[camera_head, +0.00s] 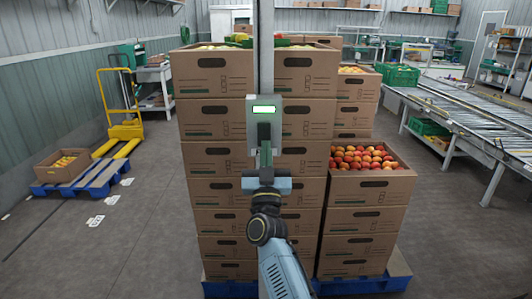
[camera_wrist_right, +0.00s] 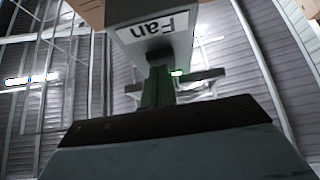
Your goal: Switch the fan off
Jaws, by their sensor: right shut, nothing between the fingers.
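A grey switch box (camera_head: 251,130) is fixed to a grey upright post (camera_head: 265,50) in the middle of the head view. A lit green indicator (camera_head: 264,109) shows near its top. In the right wrist view the box bears an upside-down label reading "Fan" (camera_wrist_right: 160,27). My right gripper (camera_head: 264,146) is shut and empty, pointing up in front of the lower part of the box. Its fingers (camera_wrist_right: 158,82) reach close to the box's underside in the wrist view. The fingers hide part of the box front; I cannot tell whether they touch it. My left gripper is not in view.
Stacked cardboard boxes (camera_head: 212,165) stand close behind the post on a blue pallet (camera_head: 345,286). A yellow pallet jack (camera_head: 125,130) stands at left, a roller conveyor (camera_head: 470,110) at right. Grey floor (camera_head: 135,240) is clear at front left.

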